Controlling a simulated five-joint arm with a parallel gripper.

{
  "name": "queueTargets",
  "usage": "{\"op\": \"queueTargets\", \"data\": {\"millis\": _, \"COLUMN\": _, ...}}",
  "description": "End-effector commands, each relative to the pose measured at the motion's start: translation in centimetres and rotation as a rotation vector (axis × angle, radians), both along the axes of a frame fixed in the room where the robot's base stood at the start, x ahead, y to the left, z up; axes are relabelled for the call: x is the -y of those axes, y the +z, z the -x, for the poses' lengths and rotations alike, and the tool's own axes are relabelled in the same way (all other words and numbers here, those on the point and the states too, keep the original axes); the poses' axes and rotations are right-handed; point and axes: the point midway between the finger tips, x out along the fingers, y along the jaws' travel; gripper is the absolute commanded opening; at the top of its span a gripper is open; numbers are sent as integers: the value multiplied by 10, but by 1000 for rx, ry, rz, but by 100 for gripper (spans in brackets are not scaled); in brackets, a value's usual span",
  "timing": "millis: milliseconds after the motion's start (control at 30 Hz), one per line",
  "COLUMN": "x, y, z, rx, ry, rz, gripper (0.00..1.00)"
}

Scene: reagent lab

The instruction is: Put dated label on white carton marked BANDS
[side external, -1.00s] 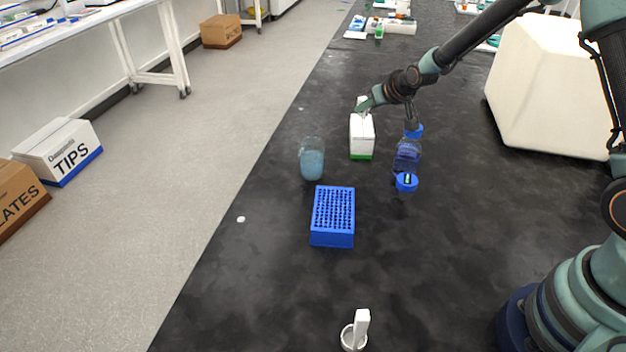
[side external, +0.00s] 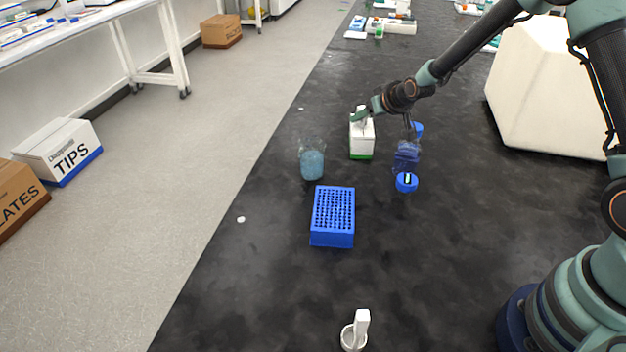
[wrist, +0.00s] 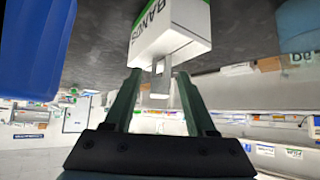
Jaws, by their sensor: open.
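The white carton (side external: 361,142) has a green lower band and stands upright on the black bench. In the wrist view the carton (wrist: 180,30) shows the upside-down word BANDS. A white tab-like piece (wrist: 159,86), which may be the label, sits at the carton's top face between my fingers; no date is readable on it. Whether it rests on the carton or is just clear of it, I cannot tell. My gripper (wrist: 158,84) is open, a finger on each side of the piece. In the side view my gripper (side external: 362,115) is at the carton's top.
A beaker of light blue liquid (side external: 312,163) stands left of the carton, and a blue bottle (side external: 406,157) stands right. A blue round item (side external: 407,182) and a blue rack (side external: 333,217) are nearer. A white upright piece (side external: 361,325) stands in the foreground. The bench between is clear.

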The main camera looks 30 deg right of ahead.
Motion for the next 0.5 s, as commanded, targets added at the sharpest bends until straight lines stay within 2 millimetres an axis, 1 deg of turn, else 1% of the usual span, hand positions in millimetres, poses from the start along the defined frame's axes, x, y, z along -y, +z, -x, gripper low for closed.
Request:
{"op": "queueTargets", "data": {"millis": 167, "x": -1, "y": 10, "z": 6, "rx": 2, "ry": 0, "rz": 0, "gripper": 56}}
{"op": "queueTargets", "data": {"millis": 500, "x": -4, "y": 43, "z": 43, "rx": 3, "ry": 0, "rz": 0, "gripper": 56}}
